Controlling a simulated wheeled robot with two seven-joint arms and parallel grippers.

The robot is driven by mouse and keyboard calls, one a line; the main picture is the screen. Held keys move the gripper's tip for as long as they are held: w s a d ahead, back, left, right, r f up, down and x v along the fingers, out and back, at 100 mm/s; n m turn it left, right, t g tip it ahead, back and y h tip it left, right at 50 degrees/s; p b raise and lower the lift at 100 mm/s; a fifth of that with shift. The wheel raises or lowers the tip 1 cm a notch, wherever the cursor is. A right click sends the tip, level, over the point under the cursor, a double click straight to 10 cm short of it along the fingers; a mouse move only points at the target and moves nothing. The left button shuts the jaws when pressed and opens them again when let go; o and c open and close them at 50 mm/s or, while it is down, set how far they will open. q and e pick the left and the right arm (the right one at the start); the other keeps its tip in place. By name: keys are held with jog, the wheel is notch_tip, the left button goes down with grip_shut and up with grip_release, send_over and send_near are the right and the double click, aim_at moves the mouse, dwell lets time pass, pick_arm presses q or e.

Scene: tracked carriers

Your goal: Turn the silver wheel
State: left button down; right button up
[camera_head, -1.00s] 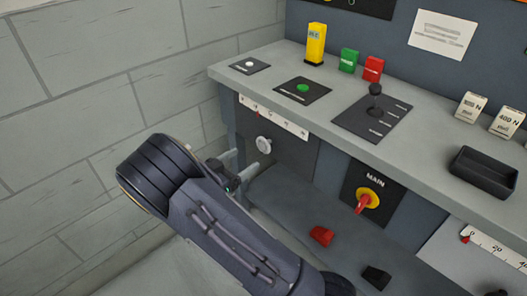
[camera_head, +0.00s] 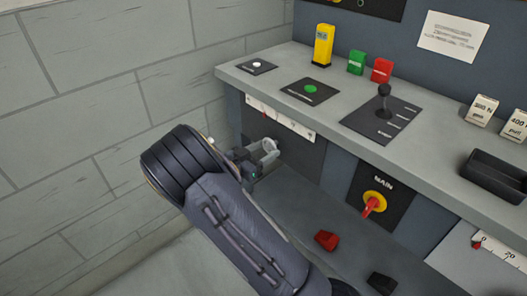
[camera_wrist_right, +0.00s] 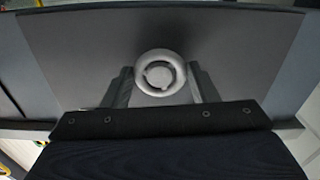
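The silver wheel (camera_head: 271,145) is a small round knob on the dark front panel below the bench. In the right wrist view the wheel (camera_wrist_right: 160,57) is a thick ring with a spoked hub. My right gripper (camera_head: 264,155) has reached the wheel, which it partly hides in the head view. In the wrist view its two fingers stand apart, one on each side of the wheel's lower half. They look open, with little gap to the rim; contact cannot be told. My left gripper is in neither view.
A white scale strip (camera_head: 280,119) runs above the wheel, under the bench edge (camera_head: 330,130). The red and yellow MAIN switch (camera_head: 374,201) is to the right. A red block (camera_head: 326,240) and a black block (camera_head: 381,283) lie below. A lever (camera_head: 385,100) stands on the bench.

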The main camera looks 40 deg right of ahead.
jog(key=c, duration=0.4)
jog(key=shift+f+m+b, duration=0.1)
jog(key=shift+m+b, duration=0.2)
jog(key=shift+m, duration=1.3)
jog(key=o, duration=1)
jog(key=shift+c, duration=0.2)
jog(key=shift+a, duration=0.15)
jog(key=a+p, duration=0.1)
jog(key=a, duration=0.6)
jog(key=shift+s+a, duration=0.3)
